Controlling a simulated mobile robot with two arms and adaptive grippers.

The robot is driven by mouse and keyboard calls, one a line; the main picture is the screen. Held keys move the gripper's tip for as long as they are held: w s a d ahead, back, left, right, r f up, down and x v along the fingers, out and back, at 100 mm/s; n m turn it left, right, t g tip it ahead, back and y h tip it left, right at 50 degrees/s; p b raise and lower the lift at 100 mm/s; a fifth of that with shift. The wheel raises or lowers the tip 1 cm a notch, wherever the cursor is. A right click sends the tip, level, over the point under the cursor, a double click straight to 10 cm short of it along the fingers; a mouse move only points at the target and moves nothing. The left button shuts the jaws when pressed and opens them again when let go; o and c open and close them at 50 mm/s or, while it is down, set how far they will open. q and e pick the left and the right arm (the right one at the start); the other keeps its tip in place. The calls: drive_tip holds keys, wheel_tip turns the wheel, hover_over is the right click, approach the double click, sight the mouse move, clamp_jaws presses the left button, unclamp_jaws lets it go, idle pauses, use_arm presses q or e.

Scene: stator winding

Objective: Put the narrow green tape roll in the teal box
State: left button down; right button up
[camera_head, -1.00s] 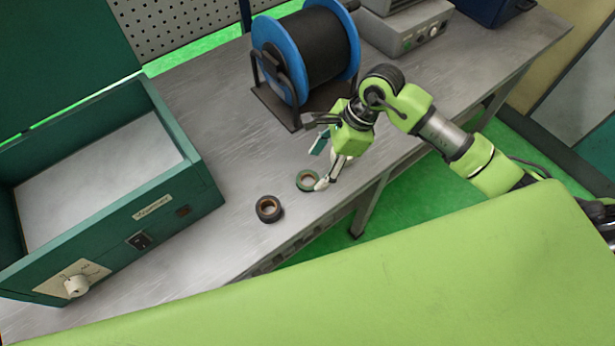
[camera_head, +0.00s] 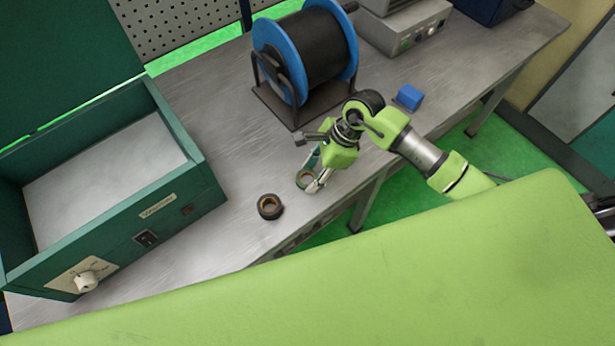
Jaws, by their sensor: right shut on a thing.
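The narrow green tape roll (camera_head: 305,179) is on the grey workbench, near its front edge. My right gripper (camera_head: 311,174) reaches it from the upper right and is shut on the roll, with the fingers partly covering it. Whether the roll is lifted off the bench I cannot tell. The teal box (camera_head: 172,212) stands open at the left, its lid raised at the back and its pale inside floor bare where I see it. My left gripper is not in view.
A black tape roll (camera_head: 270,206) lies just left of the green one. Clear bench lies between the black roll and the box.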

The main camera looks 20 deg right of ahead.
drive_tip(key=shift+r+b, duration=0.7)
drive_tip(key=shift+b, duration=0.05)
drive_tip(key=shift+r+b, duration=0.7)
drive_tip(key=shift+r, duration=0.05)
drive_tip(key=s+a+r+b, duration=0.3)
drive_tip(key=s+r+b, duration=0.1)
drive_tip(key=s+r, duration=0.6)
drive_tip(key=s, duration=0.3)
drive_tip(key=shift+s+a, duration=0.25)
drive_tip(key=shift+a, duration=0.15)
drive_tip(key=shift+r, duration=0.1)
